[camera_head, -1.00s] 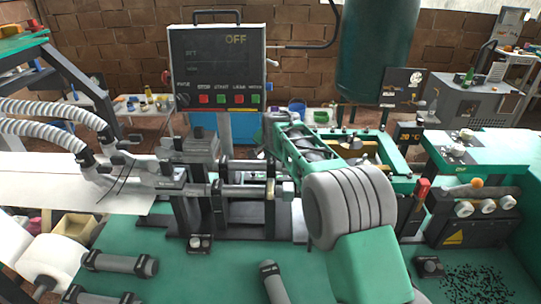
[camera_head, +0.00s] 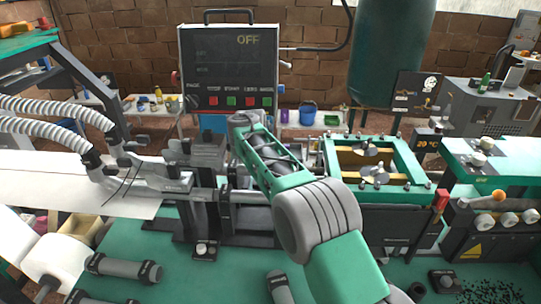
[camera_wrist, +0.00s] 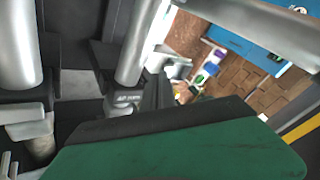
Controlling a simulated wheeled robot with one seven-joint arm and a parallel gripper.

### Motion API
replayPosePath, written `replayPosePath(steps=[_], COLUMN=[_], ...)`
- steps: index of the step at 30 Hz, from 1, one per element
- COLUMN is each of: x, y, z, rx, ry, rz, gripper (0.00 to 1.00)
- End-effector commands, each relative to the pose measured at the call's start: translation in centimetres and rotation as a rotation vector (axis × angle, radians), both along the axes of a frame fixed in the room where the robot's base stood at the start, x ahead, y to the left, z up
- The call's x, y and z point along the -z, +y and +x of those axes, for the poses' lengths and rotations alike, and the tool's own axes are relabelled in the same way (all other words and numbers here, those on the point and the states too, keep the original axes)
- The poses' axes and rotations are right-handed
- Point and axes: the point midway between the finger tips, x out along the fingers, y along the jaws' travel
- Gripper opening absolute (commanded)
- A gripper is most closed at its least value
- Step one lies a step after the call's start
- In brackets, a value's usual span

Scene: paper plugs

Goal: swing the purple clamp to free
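I cannot make out a purple clamp in either current view; it may be hidden behind my arm. My gripper (camera_head: 240,120) is at the far end of my green and grey arm, over the middle of the machine and just in front of the control panel's lower right corner. Its fingertips are hidden in the head view. In the wrist view a dark finger part (camera_wrist: 156,94) shows beyond the green housing, close to grey metal cylinders (camera_wrist: 134,45). Whether it touches anything, and its opening, cannot be told.
A control panel (camera_head: 228,72) reading OFF stands behind. Clamped hoses (camera_head: 60,138) and rods are at left. A green-framed unit (camera_head: 408,160) and a red lever (camera_head: 440,200) are at right. A purple container (camera_head: 284,116) and blue bucket (camera_head: 308,114) stand in the background.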

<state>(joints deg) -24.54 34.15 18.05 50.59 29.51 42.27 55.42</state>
Motion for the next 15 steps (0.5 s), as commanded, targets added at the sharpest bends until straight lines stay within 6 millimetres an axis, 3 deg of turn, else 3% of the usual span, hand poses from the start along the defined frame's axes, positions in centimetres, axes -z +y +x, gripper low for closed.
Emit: replayPosePath(steps=[15], x=[0.09], y=[0.86], z=[-0.10], rx=[-0.007], ry=[0.002], rz=[0.000], gripper=[0.00])
